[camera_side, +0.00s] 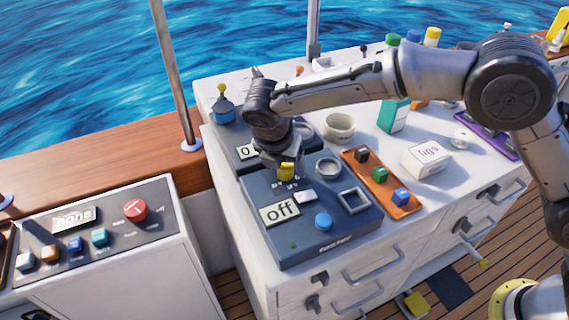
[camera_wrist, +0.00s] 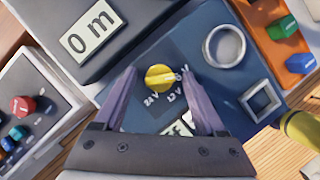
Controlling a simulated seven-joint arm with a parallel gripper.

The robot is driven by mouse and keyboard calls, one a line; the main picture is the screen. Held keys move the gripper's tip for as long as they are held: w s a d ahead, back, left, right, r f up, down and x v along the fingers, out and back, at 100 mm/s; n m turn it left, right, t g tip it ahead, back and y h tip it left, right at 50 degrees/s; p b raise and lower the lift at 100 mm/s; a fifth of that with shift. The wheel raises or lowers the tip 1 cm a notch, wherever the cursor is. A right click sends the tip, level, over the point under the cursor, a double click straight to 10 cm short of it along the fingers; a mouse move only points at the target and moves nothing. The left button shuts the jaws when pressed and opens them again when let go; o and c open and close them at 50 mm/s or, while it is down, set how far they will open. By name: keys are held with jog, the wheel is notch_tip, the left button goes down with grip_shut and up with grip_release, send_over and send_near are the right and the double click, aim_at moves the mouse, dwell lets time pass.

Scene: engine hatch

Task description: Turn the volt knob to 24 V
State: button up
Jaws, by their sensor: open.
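The yellow volt knob (camera_wrist: 160,77) sits on the dark blue tester box (camera_wrist: 205,100) in the wrist view. Labels 24 V, 12 V and what looks like 6 V lie around it. A pale line on the knob points right, roughly toward the 6 V label. My gripper (camera_wrist: 157,74) is open, with one finger on each side of the knob; I cannot tell whether they touch it. In the side view the knob (camera_side: 287,173) shows below my gripper (camera_side: 283,160). The tester display (camera_side: 281,211) reads "off".
A box with a "0 m" display (camera_wrist: 92,32) stands beside the tester. On the tester are a blue button (camera_side: 323,221), a ring (camera_side: 328,167) and a square frame (camera_side: 354,200). An orange strip (camera_side: 381,182) with coloured blocks and a figs box (camera_side: 427,158) lie right.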

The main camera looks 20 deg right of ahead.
grip_shut()
jog(key=shift+m, duration=0.3)
jog(key=m+g, duration=0.1)
jog(key=m, duration=0.1)
jog(key=m+g+h, duration=0.1)
jog(key=m, duration=0.2)
jog(key=shift+w+a, duration=0.15)
jog(key=m+g, duration=0.1)
jog(key=m, duration=0.1)
jog(key=m+g, duration=0.1)
jog(key=m, duration=0.2)
jog(key=shift+w+m, duration=0.15)
jog(key=shift+m, duration=0.15)
jog(key=m+g, duration=0.1)
jog(key=m, duration=0.1)
jog(key=m+g, duration=0.1)
jog(key=m, duration=0.2)
jog(key=shift+w+m+y, duration=0.1)
jog(key=shift+m+y, duration=0.2)
jog(key=shift+y, duration=0.1)
jog(key=m+y, duration=0.1)
jog(key=m, duration=0.2)
jog(key=m+g, duration=0.1)
jog(key=m, duration=0.1)
jog(key=shift+w+d+r+m+y, duration=0.1)
jog(key=shift+d+m+y, duration=0.1)
jog(key=shift+m+y, duration=0.2)
